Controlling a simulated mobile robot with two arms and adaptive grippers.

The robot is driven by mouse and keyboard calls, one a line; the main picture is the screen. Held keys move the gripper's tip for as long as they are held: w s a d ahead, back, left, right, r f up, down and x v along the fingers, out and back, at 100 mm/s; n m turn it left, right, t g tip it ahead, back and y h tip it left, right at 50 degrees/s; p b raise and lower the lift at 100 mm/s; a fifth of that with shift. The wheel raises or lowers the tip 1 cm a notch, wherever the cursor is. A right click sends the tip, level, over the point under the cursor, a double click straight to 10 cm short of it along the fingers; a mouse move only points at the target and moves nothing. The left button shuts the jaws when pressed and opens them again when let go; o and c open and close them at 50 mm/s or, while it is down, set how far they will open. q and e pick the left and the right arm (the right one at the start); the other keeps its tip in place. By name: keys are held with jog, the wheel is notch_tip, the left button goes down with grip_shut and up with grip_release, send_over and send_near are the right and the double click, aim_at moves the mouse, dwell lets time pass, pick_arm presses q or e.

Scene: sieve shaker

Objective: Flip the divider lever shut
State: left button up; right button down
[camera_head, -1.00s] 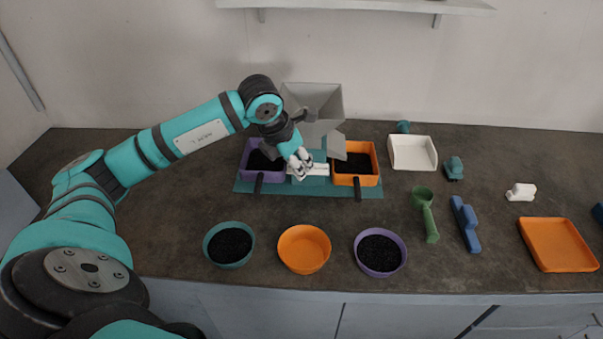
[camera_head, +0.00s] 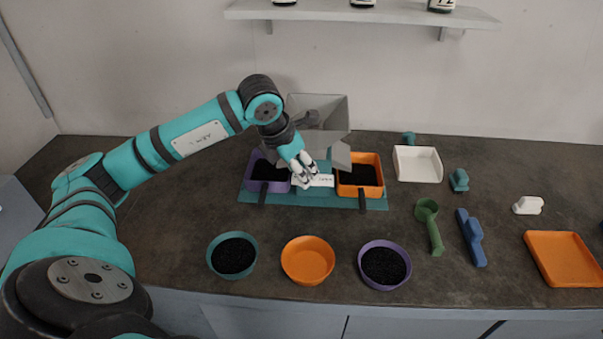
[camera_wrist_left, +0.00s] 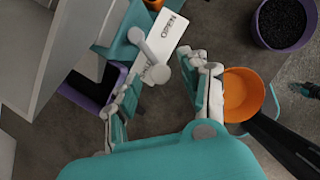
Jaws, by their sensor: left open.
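The sieve shaker has a grey hopper (camera_head: 330,108) at the back and a teal base (camera_head: 330,202). A white labelled plate (camera_head: 322,181) sits between its two trays. In the left wrist view, a light grey lever with rounded ends (camera_wrist_left: 150,52) lies by the labelled plate (camera_wrist_left: 168,35). I take it for the divider lever. My left gripper (camera_head: 304,180) is open in front of the shaker's middle. In the left wrist view its fingers (camera_wrist_left: 155,95) stand apart, with the lever's round end just ahead of the gap. The gripper hides the lever in the head view.
A purple tray (camera_head: 252,184) and an orange tray (camera_head: 373,190) of black grains flank the plate. In front are a teal bowl (camera_head: 213,263), an orange bowl (camera_head: 308,262) and a purple bowl (camera_head: 364,270). A green scoop (camera_head: 434,235) and blue tool (camera_head: 471,238) lie right.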

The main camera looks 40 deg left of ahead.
pick_arm(q)
jog(key=v, duration=0.9)
jog(key=shift+s+r, duration=0.25)
jog(key=shift+r, duration=0.05)
jog(key=shift+f, duration=0.1)
